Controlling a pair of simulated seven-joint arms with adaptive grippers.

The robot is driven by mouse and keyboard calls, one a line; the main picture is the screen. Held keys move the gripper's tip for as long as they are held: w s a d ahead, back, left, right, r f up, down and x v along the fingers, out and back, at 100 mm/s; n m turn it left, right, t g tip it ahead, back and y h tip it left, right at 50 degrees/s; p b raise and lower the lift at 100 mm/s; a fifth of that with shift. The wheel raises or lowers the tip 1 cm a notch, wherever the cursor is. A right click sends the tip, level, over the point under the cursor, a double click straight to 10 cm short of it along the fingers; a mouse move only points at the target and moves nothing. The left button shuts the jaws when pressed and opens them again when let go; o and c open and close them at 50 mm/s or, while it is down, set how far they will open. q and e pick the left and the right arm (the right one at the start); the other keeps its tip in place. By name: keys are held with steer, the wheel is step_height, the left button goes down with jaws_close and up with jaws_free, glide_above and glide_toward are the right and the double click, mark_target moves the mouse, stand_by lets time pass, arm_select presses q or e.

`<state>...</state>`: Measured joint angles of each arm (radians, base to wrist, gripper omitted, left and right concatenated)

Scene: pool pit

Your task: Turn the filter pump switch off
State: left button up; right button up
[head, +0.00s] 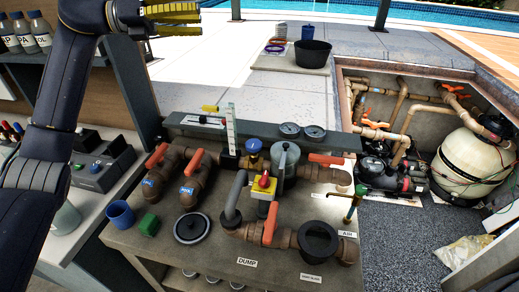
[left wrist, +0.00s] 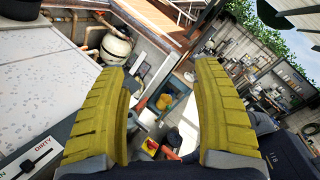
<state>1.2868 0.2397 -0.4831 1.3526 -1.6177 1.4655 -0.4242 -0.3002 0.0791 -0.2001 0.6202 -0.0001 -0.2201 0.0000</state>
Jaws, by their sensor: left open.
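A yellow box with a red knob (head: 264,184), which looks like a rotary switch, sits among the pipes on the grey bench (head: 190,262). I cannot read a label on it or tell its setting. My left gripper (head: 176,12) is at the top left of the head view, above and well away from the box, touching nothing. In the left wrist view its two yellow ribbed fingers (left wrist: 157,72) stand wide apart with nothing between them. The black pump (head: 388,176) sits in the pit beside the cream filter tank (head: 470,160). My right gripper is not in view.
Orange-handled valves (head: 196,160), a clear upright gauge tube (head: 230,128) and two dials (head: 302,130) crowd the bench around the box. A blue cup (head: 120,214) and green block (head: 148,224) stand at its left. A black tub (head: 312,53) stands behind on the paving.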

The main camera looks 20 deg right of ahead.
arm_select(q)
steer(key=s+d+f+m+g+y, duration=0.1)
steer(key=s+d+m+g+y, duration=0.1)
steer(key=s+d+m+y, duration=0.45)
steer(key=m+t+y, duration=0.3)
steer(key=m+y, duration=0.3)
steer(key=y, duration=0.5)
glide_above(265, 177)
step_height(265, 177, down, 18)
step_height(265, 177, down, 16)
steer(key=shift+f, duration=0.1)
steer(key=shift+c, duration=0.4)
steer(key=c, duration=1.3)
